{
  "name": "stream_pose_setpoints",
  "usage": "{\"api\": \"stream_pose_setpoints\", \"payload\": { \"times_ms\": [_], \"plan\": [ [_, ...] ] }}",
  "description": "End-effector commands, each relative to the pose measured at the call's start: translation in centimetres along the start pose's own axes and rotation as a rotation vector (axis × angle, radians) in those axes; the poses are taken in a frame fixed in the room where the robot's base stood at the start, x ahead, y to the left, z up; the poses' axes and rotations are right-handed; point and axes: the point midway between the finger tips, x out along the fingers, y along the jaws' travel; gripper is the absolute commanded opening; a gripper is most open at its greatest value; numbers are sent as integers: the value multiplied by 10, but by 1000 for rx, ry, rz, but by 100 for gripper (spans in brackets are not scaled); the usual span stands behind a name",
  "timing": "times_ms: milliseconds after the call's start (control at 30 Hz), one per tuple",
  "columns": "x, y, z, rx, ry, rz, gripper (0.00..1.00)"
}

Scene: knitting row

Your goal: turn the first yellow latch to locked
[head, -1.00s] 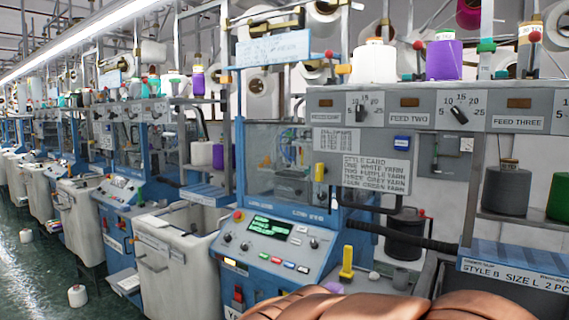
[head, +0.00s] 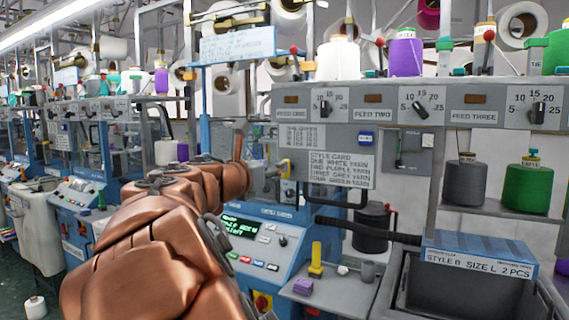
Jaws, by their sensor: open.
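The yellow latch (head: 286,168) sits on the right edge of the blue machine's clear door, left of the white style card.
A yellow-handled object (head: 316,262) and a purple block (head: 302,287) are on the grey shelf below. A grey bin (head: 470,290) stands at the lower right. Yarn cones (head: 338,58) line the top rail.

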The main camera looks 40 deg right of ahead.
Motion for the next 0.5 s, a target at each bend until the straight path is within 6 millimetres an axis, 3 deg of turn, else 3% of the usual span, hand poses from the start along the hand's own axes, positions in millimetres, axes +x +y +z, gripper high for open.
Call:
{"api": "stream_pose_setpoints", "payload": {
  "times_ms": [167, 500],
  "plan": [
    [14, 1, 3, -14, -8, 1, 42],
    [62, 0, 1, -13, -3, -3, 42]
  ]
}}
